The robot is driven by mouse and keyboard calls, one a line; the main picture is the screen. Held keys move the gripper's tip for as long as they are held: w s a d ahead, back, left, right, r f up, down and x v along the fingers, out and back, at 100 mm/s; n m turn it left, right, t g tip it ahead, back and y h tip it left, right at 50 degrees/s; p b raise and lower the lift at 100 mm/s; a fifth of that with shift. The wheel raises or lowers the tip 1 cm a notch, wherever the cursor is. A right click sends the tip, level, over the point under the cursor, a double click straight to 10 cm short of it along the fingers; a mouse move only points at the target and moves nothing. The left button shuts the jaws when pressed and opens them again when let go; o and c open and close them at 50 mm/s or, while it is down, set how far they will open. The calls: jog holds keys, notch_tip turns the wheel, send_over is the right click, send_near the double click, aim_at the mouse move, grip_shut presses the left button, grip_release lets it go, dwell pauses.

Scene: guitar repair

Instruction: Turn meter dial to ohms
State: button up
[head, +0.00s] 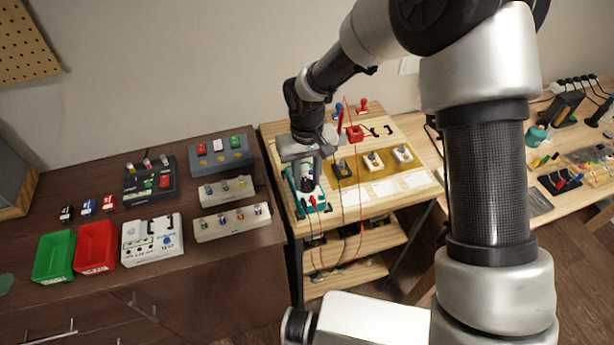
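A teal meter (318,207) lies at the left end of the light wooden bench top (283,135). Red plugs and thin red leads show at its front edge. My gripper (306,184) points down directly over the meter, with its fingers at or just above the meter's face. My gripper and wrist hide most of the face. The dial and its setting cannot be made out. I cannot tell whether the fingers touch the dial or how far apart they are.
A yellow-brown board (351,180) with several switches sits right of the meter. A red lead (361,205) hangs past the bench's front edge. A dark cabinet on the left holds a green bin (54,257), a red bin (95,247) and several control boxes. A tool-covered workbench stands far right.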

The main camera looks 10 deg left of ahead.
grip_shut()
jog(key=shift+n, duration=0.3)
jog(key=shift+d+n, duration=0.1)
jog(key=shift+n, duration=1.1)
jog(key=shift+w+n, duration=0.1)
jog(key=shift+n, duration=1.7)
grip_release()
